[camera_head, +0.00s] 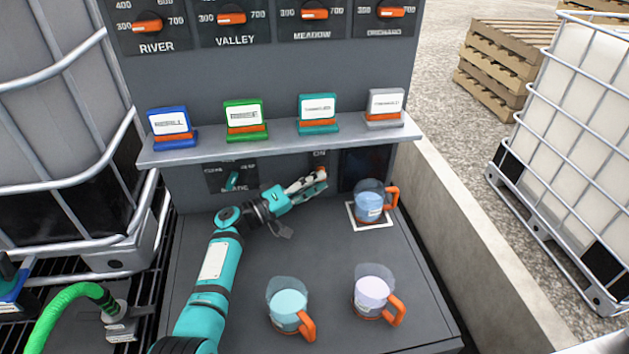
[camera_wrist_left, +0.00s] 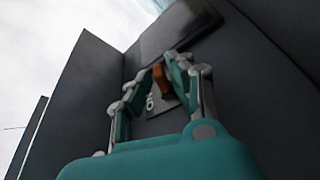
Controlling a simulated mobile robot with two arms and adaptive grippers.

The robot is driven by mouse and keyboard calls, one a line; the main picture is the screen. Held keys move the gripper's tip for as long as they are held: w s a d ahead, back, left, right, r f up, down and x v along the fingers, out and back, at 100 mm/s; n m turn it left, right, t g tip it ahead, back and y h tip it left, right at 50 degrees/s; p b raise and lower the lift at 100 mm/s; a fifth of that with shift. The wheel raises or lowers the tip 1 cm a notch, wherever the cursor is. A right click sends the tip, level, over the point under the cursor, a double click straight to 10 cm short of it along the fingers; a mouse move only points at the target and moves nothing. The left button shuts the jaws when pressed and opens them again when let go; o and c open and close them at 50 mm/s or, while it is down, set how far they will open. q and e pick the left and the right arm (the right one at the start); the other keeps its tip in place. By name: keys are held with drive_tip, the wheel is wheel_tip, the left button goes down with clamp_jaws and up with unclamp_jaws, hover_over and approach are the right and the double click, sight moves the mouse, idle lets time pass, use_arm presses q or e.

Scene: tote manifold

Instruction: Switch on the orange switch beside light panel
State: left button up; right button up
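The orange switch (camera_head: 321,171) is on the dark cabinet front below the shelf, under an "ON" label (camera_head: 319,153). It lies just left of the dark light panel (camera_head: 377,160) and is partly hidden by my gripper in the head view. My left gripper (camera_head: 322,182) reaches to it from the left. In the left wrist view, the orange switch (camera_wrist_left: 161,80) shows between the two fingertips (camera_wrist_left: 158,72), which stand apart, with the "ON" label beside it. Whether the fingers touch it I cannot tell. My right gripper is not in view.
A jug (camera_head: 369,205) stands on a white-framed square close right of my gripper. Two more jugs (camera_head: 288,300) (camera_head: 372,289) stand near the front. The shelf (camera_head: 280,146) with several coloured blocks overhangs my gripper. A teal knob (camera_head: 232,180) is to its left.

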use_arm(q)
clamp_jaws()
drive_tip(key=shift+r+n+g+y+p, duration=0.35)
drive_tip(key=shift+r+n+y+p, duration=0.2)
drive_tip(key=shift+n+p, duration=1.15)
drive_tip(key=shift+r+n+g+y+p, duration=0.4)
drive_tip(key=shift+r+n+y+p, duration=0.2)
drive_tip(key=shift+n+p, duration=1.1)
drive_tip(key=shift+r+n+g+y+p, duration=0.35)
drive_tip(key=shift+r+n+y+p, duration=0.2)
drive_tip(key=shift+n+p, duration=1.15)
drive_tip(key=shift+p, duration=0.35)
drive_tip(key=shift+o, duration=0.4)
unclamp_jaws()
